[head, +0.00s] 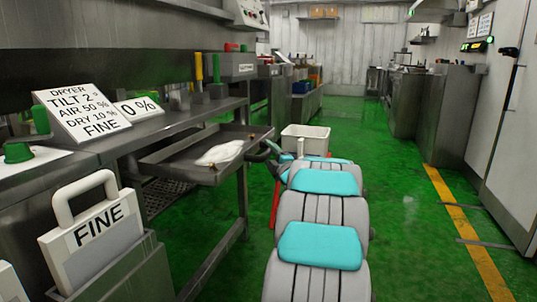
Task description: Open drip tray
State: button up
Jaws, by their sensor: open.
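The drip tray (160,163) is a shallow grey metal tray at bench height on the left. It stands out from under the bench shelf, with its rim and inside showing. A white, cloth-like lump (219,154) lies in it. My gripper (262,152) is dark and small at the end of my grey and teal arm. It is open, at the tray's right-hand outer edge. I cannot tell whether it touches the tray. Any handle there is hidden or too small to make out.
A steel bench (150,128) with a dryer sign (82,110) runs along the left. A "FINE" plate with a handle (93,235) stands in the left foreground. A white bin (305,140) stands beyond my arm. The green floor (410,230) is free on the right.

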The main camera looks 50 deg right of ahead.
jog(key=v, duration=0.8)
dwell(0.7)
